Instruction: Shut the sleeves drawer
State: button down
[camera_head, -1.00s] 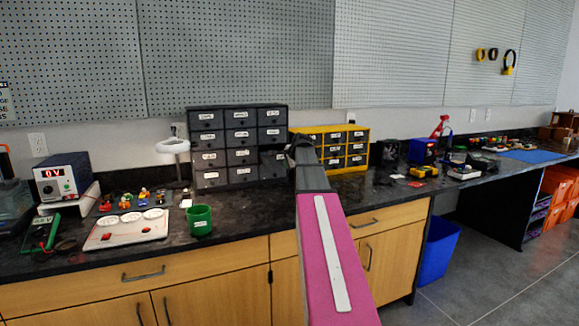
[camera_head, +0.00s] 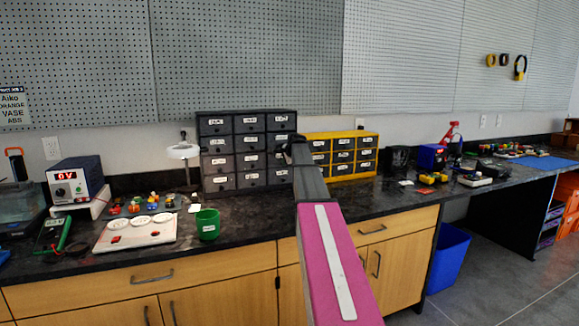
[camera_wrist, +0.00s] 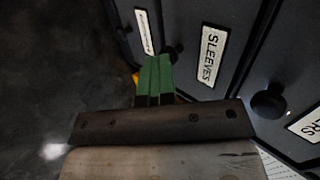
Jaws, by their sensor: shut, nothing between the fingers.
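The dark drawer cabinet (camera_head: 244,111) stands on the counter, with several labelled drawers. The sleeves drawer (camera_wrist: 228,22) fills the upper middle of the wrist view, its label reading SLEEVES. Its face looks flush or nearly flush with its neighbours there; a small gap cannot be ruled out. My gripper (camera_wrist: 155,62) shows green fingertips pressed together, empty, at the front of this drawer beside its small dark knob. Contact cannot be told for sure. In the head view my arm hides part of the cabinet's right column, and the fingertips are not clear.
A yellow drawer cabinet (camera_head: 343,135) stands just right of my arm. A green cup (camera_head: 207,224), a white tray (camera_head: 135,235) and a lamp (camera_head: 184,151) are on the counter to the left. A blue bin (camera_head: 448,258) stands on the floor at right.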

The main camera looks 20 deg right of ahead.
jog(key=shift+w, duration=0.4)
jog(key=s+f+v, duration=0.2)
jog(key=v, duration=1.1)
jog(key=shift+s, duration=0.35)
